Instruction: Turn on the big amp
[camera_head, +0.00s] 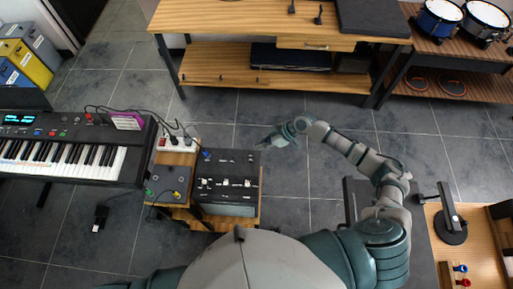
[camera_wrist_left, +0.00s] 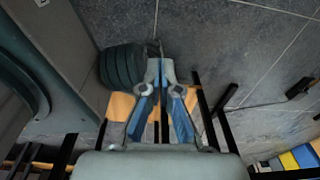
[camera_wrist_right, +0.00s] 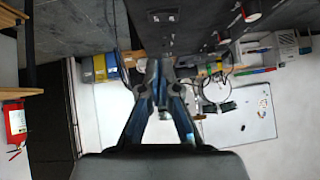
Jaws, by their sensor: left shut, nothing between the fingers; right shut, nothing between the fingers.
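The big amp (camera_head: 228,190) is a large dark box with knobs and switches on its top panel, standing on a wooden stand left of centre in the head view. In the right wrist view, a dark panel with red-tipped knobs (camera_wrist_right: 205,22), seemingly the amp, fills the top. My right gripper (camera_head: 264,143) is shut and empty, just beyond the amp's far right corner; its fingers also show in the right wrist view (camera_wrist_right: 157,68). My left gripper (camera_wrist_left: 154,52) is shut and empty in the left wrist view, away from the amp; it is not in the head view.
A smaller dark box (camera_head: 168,183) stands left of the amp, with a power strip (camera_head: 176,145) and cables behind. A keyboard (camera_head: 70,150) is at left. A wooden bench (camera_head: 215,65) stands at the back. Tiled floor between bench and amp is clear.

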